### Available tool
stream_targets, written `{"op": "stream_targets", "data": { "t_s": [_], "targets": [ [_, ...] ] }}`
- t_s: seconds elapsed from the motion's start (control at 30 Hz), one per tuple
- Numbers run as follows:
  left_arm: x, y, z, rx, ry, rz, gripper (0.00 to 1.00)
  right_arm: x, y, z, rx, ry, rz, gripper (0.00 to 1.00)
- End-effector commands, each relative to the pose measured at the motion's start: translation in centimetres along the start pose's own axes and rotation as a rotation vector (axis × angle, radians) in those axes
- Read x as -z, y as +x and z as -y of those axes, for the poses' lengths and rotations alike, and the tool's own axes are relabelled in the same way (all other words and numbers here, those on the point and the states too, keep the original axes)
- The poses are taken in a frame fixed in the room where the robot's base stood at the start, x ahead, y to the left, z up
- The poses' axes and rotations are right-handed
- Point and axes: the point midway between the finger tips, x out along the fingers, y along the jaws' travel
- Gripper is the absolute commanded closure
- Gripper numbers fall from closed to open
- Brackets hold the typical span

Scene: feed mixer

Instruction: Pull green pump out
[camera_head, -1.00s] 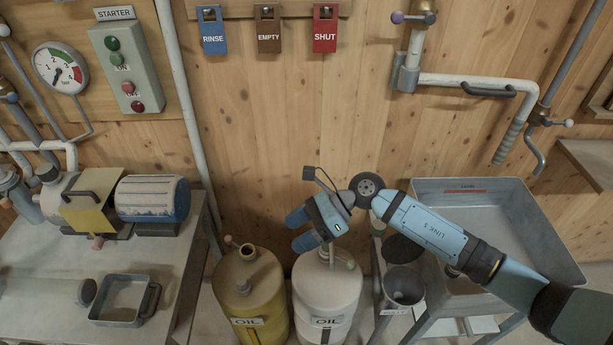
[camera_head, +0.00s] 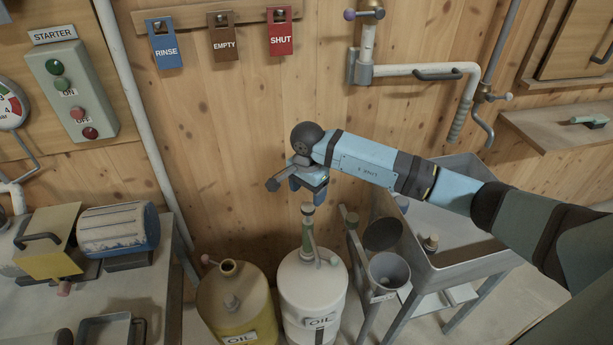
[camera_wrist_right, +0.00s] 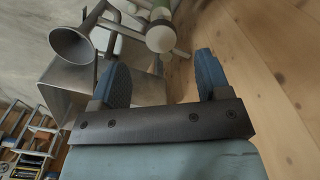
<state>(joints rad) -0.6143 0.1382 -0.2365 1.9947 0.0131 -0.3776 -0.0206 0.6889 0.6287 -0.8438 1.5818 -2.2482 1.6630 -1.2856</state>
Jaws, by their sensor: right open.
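The green pump (camera_head: 307,238) stands upright in the top of the white oil can (camera_head: 312,285). It has a pale knob on top and a thin spout down its side. My right gripper (camera_head: 308,197) hangs just above the knob, pointing down. In the right wrist view its two blue fingers (camera_wrist_right: 161,62) are apart with nothing between them. A pale round knob (camera_wrist_right: 160,38), with green close behind it, shows just beyond the fingertips; whether they touch it I cannot tell. My left gripper is out of view.
A yellow oil can (camera_head: 238,305) stands left of the white one. A grey funnel (camera_head: 389,271) and a metal sink (camera_head: 470,255) are close on the right. The wooden wall is behind, with hanging tags and a white pipe (camera_head: 425,70).

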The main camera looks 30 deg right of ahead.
Motion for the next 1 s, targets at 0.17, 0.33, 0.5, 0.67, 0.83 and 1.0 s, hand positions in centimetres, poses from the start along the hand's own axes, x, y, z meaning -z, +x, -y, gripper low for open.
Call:
{"op": "stream_targets", "data": {
  "t_s": [0.17, 0.33, 0.5, 0.67, 0.83, 1.0],
  "targets": [
    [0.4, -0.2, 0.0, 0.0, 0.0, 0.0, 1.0, -0.1, 3.5, 0.0, -0.002, 0.002, 0.003, 0.3],
    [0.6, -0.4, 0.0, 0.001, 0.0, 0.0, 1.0, -0.1, 6.1, 0.0, -0.001, 0.002, 0.003, 0.3],
    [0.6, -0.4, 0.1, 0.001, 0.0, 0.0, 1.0, -0.1, 7.5, 0.0, 0.0, 0.001, 0.002, 0.3],
    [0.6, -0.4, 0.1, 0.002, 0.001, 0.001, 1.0, -0.1, 7.8, 0.0, 0.001, 0.001, 0.002, 0.3],
    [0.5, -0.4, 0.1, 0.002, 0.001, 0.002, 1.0, -0.1, 7.8, 0.0, 0.001, 0.0, 0.002, 0.3],
    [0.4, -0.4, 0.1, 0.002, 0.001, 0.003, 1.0, 0.0, 7.8, 0.0, 0.001, 0.0, 0.002, 0.67]
  ]
}}
